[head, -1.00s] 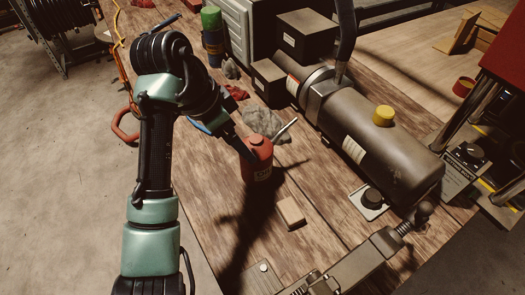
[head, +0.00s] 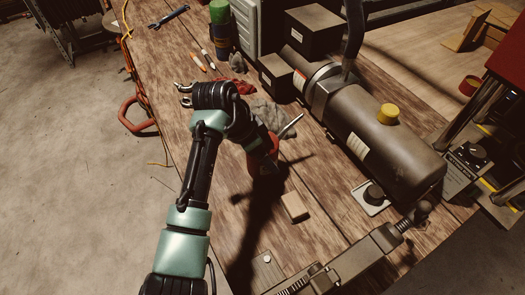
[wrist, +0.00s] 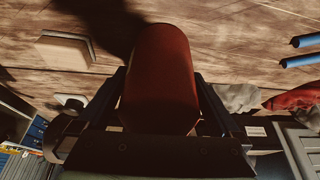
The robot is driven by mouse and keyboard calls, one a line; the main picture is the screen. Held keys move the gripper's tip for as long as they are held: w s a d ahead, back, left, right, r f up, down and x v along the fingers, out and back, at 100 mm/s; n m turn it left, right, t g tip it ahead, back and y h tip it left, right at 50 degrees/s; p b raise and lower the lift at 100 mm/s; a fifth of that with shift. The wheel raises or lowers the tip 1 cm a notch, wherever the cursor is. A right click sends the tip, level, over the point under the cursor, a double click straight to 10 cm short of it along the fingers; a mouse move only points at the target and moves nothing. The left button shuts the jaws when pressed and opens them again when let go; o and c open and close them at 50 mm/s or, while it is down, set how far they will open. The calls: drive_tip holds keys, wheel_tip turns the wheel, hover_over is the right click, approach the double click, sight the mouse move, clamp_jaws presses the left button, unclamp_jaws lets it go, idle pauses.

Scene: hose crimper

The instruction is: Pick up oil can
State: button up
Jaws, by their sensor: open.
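The red oil can (head: 258,167) stands on the wooden workbench (head: 330,225), partly hidden behind my gripper (head: 272,160) in the head view. Its thin metal spout (head: 291,127) sticks up to the right. In the wrist view the can's red body (wrist: 163,80) fills the space between the two fingers of my gripper (wrist: 161,74). The fingers are open, one along each side of the can. I cannot tell whether either touches it.
A small wooden block (head: 294,207) lies in front of the can. A grey rag (head: 270,112) and red rag (head: 237,87) lie behind it. A green can (head: 222,22) is farther back.

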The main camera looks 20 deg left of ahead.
clamp_jaws()
drive_tip(key=shift+w+r, duration=0.1)
drive_tip(key=shift+r, duration=0.15)
